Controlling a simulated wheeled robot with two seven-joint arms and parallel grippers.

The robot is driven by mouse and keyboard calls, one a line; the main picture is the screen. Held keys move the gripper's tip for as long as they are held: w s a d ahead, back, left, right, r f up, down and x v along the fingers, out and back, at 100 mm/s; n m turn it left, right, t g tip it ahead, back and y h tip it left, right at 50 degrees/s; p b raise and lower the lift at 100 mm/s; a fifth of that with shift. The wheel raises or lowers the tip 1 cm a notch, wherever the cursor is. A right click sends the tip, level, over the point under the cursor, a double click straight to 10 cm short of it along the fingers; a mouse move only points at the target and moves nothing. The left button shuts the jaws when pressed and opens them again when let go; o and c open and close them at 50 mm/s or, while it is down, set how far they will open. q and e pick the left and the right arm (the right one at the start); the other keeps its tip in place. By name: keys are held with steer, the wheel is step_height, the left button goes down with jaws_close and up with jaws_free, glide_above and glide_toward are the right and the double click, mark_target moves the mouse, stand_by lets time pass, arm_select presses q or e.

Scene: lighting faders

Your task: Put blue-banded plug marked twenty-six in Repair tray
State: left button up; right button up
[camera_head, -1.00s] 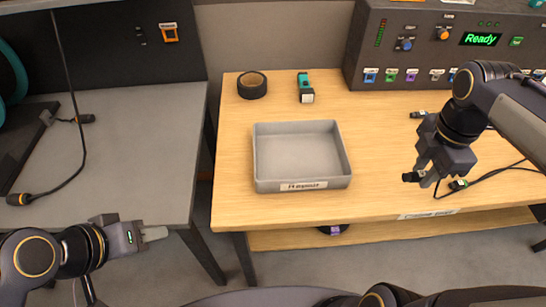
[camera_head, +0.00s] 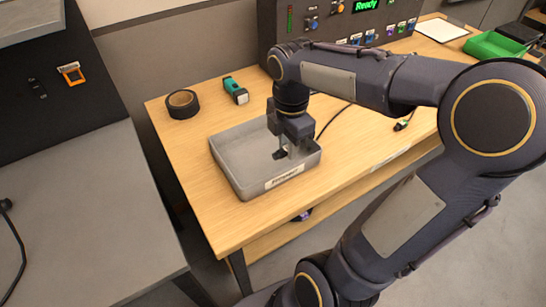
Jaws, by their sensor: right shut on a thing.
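The grey open Repair tray (camera_head: 228,175) sits on the wooden table, with a white label on its front wall. My right gripper (camera_head: 289,151) points down inside the tray's outline, near its right side. It is shut on a small dark plug (camera_head: 280,154). The plug's band and number cannot be made out. I cannot tell whether the plug touches the tray floor. My left gripper is out of view.
A dark cable (camera_head: 333,118) runs over the table right of the tray. Another plug (camera_head: 402,126) lies farther right. A control panel (camera_head: 330,25) and green bin (camera_head: 494,46) stand behind.

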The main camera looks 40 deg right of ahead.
glide_above(276, 166)
steer(key=f, duration=0.5)
steer(key=shift+s+f, duration=0.1)
steer(key=shift+s, duration=0.1)
steer(key=shift+w+f+b, duration=0.15)
steer(key=shift+f+b, duration=0.4)
steer(key=shift+f, duration=1.15)
steer(key=shift+f, duration=0.1)
steer(key=shift+f, duration=0.15)
steer(key=o, duration=1)
